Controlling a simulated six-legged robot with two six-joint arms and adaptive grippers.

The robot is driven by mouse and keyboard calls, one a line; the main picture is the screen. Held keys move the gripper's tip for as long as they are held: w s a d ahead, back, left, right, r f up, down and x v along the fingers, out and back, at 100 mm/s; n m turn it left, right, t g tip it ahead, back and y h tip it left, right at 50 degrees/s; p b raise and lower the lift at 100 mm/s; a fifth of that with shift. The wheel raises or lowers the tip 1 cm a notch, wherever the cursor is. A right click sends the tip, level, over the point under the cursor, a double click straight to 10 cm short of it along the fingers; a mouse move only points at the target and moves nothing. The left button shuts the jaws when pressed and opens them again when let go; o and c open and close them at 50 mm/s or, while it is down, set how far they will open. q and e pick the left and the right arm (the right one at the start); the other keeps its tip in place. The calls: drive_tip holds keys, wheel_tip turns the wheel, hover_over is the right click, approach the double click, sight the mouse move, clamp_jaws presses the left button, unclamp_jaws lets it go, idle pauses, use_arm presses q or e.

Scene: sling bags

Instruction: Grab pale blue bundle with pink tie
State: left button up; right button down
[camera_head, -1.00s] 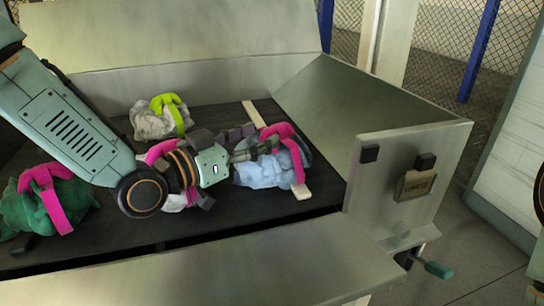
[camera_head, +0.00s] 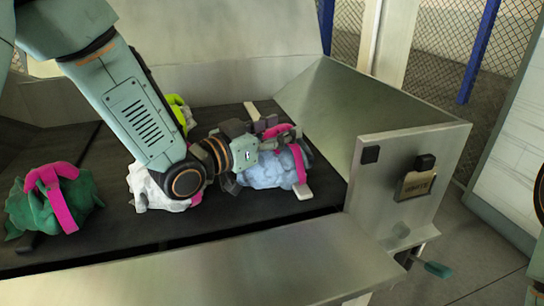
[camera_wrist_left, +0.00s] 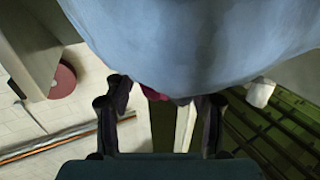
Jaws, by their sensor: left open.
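The pale blue bundle (camera_head: 265,170) lies at the right end of the dark belt, with a pink tie (camera_head: 300,160) over it. My left gripper (camera_head: 280,133) is open at the bundle's upper back side and partly covers the tie. In the left wrist view the blue bundle (camera_wrist_left: 200,40) fills the top, very close. A bit of pink tie (camera_wrist_left: 153,93) shows below it, between the open fingers (camera_wrist_left: 163,104). I cannot tell whether the fingers touch the bundle.
A green bundle with pink tie (camera_head: 40,210) lies at the left. A white bundle (camera_head: 148,190) sits partly behind my arm, and a lime tie (camera_head: 178,110) shows farther back. Metal walls (camera_head: 370,100) bound the belt (camera_head: 110,225). A pale strip (camera_head: 303,191) runs under the blue bundle.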

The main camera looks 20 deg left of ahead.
use_arm(q)
drive_tip(key=shift+w+d+f, duration=0.1)
drive_tip(key=shift+w+f, duration=0.05)
drive_tip(key=shift+w, duration=0.1)
drive_tip(key=c, duration=0.4)
drive_tip(key=shift+s, duration=0.15)
drive_tip(key=c, duration=0.6)
clamp_jaws()
drive_tip(key=shift+r, duration=0.2)
